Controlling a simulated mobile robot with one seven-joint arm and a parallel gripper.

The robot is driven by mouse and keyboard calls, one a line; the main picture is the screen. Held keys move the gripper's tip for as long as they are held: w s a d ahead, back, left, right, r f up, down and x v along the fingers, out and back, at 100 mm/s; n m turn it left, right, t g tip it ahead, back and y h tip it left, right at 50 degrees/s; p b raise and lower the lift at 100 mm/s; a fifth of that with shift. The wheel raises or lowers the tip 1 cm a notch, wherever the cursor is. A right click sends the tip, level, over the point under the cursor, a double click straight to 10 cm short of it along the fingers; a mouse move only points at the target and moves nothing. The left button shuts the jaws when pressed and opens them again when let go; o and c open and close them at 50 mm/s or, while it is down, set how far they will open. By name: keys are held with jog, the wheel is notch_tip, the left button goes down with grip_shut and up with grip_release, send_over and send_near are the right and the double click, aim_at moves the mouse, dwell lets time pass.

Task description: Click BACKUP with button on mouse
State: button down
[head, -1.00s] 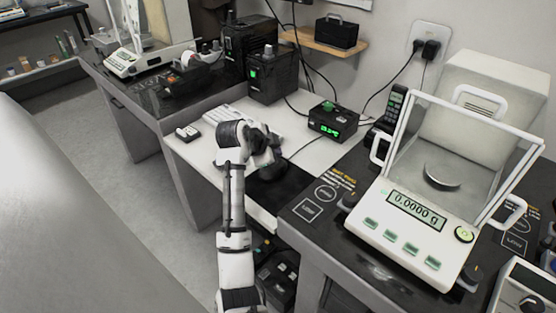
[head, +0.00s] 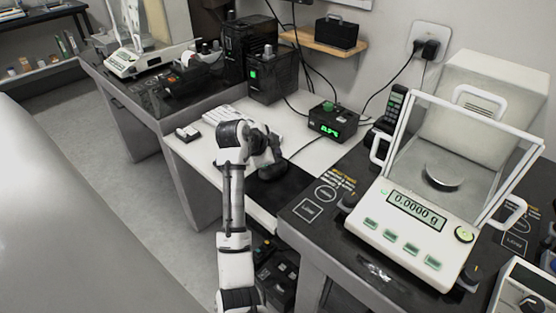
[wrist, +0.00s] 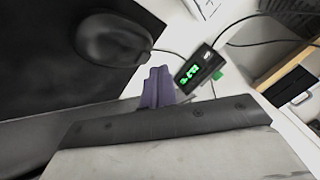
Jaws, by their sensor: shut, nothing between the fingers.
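The dark mouse (wrist: 112,38) lies on a black mat (wrist: 45,70) in the wrist view, its cable running off to the right. In the head view the mouse (head: 272,171) shows partly behind my arm. My gripper (wrist: 158,86) is shut and empty, its purple fingers together, to the lower right of the mouse in the wrist view and apart from it in the picture. In the head view my wrist hides the fingertips. No BACKUP label can be read. A black box with a green display (head: 333,121) and a green button on top stands behind the mouse; it also shows in the wrist view (wrist: 190,72).
A white keyboard (head: 229,115) lies left of the mouse on the white desk. A balance (head: 410,215) reading 0.0000 g stands on the dark table at right. A black handset (head: 391,108) stands beside it. A small black-and-white object (head: 188,133) lies at the desk's left edge.

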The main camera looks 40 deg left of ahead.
jog(key=shift+f, duration=0.15)
jog(key=shift+f, duration=0.3)
dwell(0.3)
jog(key=shift+f+b, duration=0.4)
jog(key=shift+b, duration=0.1)
dwell(0.4)
jog(key=shift+r, duration=0.1)
jog(key=shift+r+p, duration=0.55)
jog(key=shift+r, duration=0.2)
jog(key=shift+r+p, duration=1.65)
jog(key=shift+r, duration=0.8)
jog(key=shift+r, duration=0.1)
